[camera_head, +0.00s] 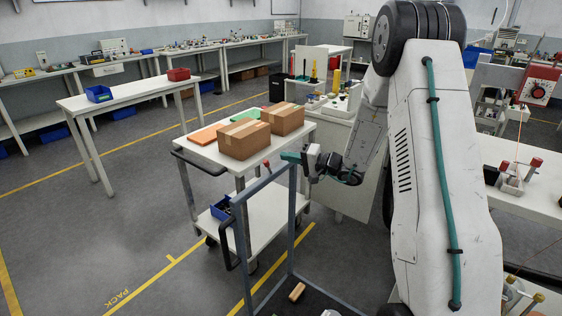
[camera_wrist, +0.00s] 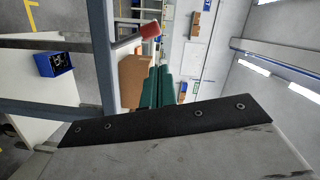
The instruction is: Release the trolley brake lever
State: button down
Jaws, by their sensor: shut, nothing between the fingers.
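The trolley (camera_head: 213,151) is a white two-shelf cart with dark handles in the middle of the head view. A small red knob (camera_head: 267,163) shows near its front right edge. In the wrist view a red knob (camera_wrist: 150,30) caps a short grey bar, likely the brake lever. My gripper (camera_head: 289,157) has teal fingers, closed together and empty, just right of the knob in the head view. In the wrist view my gripper (camera_wrist: 158,87) points past the knob with a visible gap. I cannot tell the depth between them.
A blue-grey tube frame (camera_head: 291,222) stands close in front of the trolley, near my gripper. Two cardboard boxes (camera_head: 244,139) and an orange sheet (camera_head: 207,134) lie on the top shelf. A blue bin (camera_head: 221,207) sits on the lower shelf. Floor on the left is clear.

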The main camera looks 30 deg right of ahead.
jog(key=v, duration=1.1)
jog(key=shift+w+d+r, duration=0.3)
jog(key=shift+d+r, duration=0.1)
